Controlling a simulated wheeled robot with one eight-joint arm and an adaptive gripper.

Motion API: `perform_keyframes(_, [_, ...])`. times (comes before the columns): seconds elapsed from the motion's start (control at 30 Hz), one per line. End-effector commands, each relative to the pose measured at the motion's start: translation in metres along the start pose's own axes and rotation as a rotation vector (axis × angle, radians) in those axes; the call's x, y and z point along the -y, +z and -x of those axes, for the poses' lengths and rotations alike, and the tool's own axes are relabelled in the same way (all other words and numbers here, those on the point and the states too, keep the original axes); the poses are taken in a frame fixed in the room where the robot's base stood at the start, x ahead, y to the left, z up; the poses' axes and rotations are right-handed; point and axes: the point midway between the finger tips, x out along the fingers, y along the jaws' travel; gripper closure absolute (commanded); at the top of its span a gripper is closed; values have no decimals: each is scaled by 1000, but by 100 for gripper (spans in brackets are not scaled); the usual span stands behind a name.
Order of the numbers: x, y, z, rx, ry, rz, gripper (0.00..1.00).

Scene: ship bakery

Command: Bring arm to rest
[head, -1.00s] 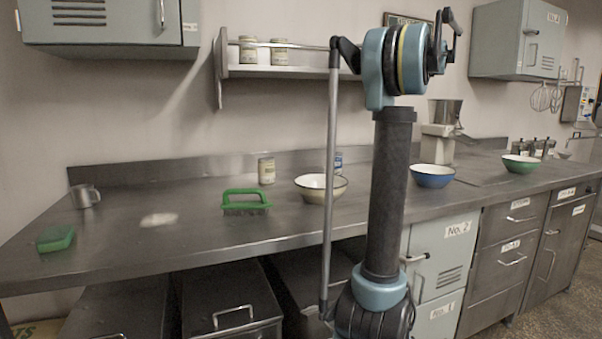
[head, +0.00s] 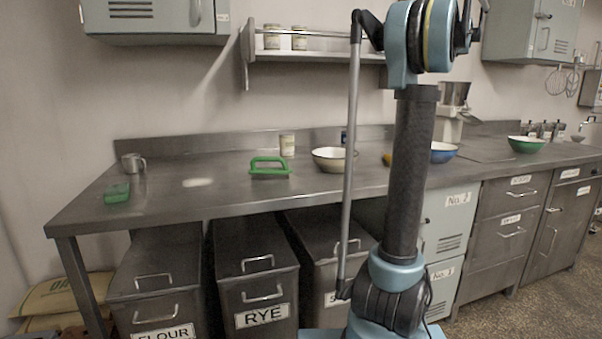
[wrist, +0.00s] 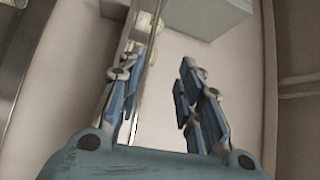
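My arm stands folded upright in front of the counter in the head view, right of centre. My gripper (wrist: 162,100) shows in the wrist view with its two blue fingers apart and nothing between them. It faces the wall and a grey cabinet (wrist: 210,25). In the head view the upper part of my arm is cut off by the top edge, and the fingers cannot be made out there.
The steel counter (head: 240,205) holds a mug (head: 132,163), a green sponge (head: 117,193), a green-handled brush (head: 269,168), a cream bowl (head: 330,159), a blue bowl (head: 443,153) and a green bowl (head: 526,144). Labelled bins (head: 255,270) stand beneath. A shelf (head: 310,56) hangs behind.

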Motion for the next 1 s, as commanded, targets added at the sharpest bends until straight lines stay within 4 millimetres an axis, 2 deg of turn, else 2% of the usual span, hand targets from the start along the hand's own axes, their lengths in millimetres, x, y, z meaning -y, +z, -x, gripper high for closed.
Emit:
perform_keyframes(0.27, [-41,38,-19,27,117,-24,67])
perform_keyframes(0.47, [-82,80,-36,61,230,-39,67])
perform_keyframes(0.57, [-112,111,-46,84,314,-46,67])
perform_keyframes(0.77, [-194,192,-54,147,534,-43,67])
perform_keyframes(1.0, [-294,286,-34,214,801,0,67])
